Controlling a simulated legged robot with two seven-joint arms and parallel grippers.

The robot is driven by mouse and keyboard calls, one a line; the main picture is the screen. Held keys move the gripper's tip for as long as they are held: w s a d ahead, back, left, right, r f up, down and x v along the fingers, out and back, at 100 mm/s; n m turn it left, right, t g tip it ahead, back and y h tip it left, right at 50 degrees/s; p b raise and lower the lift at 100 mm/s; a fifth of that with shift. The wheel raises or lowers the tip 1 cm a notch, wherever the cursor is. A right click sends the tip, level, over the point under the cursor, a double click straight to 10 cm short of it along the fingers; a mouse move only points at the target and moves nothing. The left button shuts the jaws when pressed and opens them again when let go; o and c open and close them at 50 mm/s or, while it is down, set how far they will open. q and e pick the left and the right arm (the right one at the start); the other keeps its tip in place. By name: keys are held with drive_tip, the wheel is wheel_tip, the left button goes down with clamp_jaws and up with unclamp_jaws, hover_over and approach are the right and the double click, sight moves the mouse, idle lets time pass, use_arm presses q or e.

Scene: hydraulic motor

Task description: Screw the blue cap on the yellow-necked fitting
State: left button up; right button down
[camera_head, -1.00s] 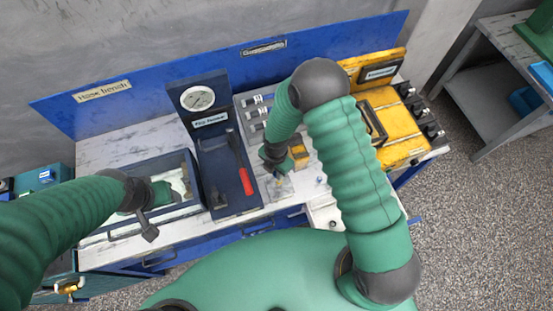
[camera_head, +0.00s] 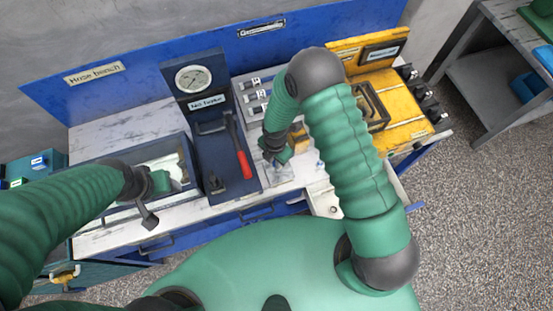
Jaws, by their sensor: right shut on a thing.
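My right gripper (camera_head: 273,157) reaches down over the white bench top, right of the dark gauge panel. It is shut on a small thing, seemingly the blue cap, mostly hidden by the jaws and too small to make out. A small pale stand (camera_head: 283,173) lies just below it. A yellow block (camera_head: 299,137) is just right of the gripper. I cannot make out the yellow-necked fitting for certain. My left gripper (camera_head: 149,214) hangs over the front edge of the glass-walled tank at the left; whether its jaws are open is unclear.
The dark panel (camera_head: 215,150) carries a gauge (camera_head: 194,79) and a red-handled tool (camera_head: 240,150). The tank (camera_head: 190,175) is at the left. A yellow case (camera_head: 405,100) stands at the right. My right arm covers part of the bench.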

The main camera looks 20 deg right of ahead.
drive_tip(key=shift+d+f, duration=0.1)
drive_tip(key=shift+d, duration=0.6)
drive_tip(key=shift+a+f, duration=0.25)
drive_tip(key=shift+a, duration=0.35)
drive_tip(key=shift+d, duration=0.3)
drive_tip(key=shift+d+r, duration=0.1)
drive_tip(key=shift+r, duration=0.25)
drive_tip(key=shift+r+p, duration=0.3)
drive_tip(key=shift+p, duration=0.05)
use_arm(q)
drive_tip(key=shift+d+r, duration=0.35)
drive_tip(key=shift+d, duration=0.15)
use_arm(e)
drive_tip(key=shift+a, duration=0.2)
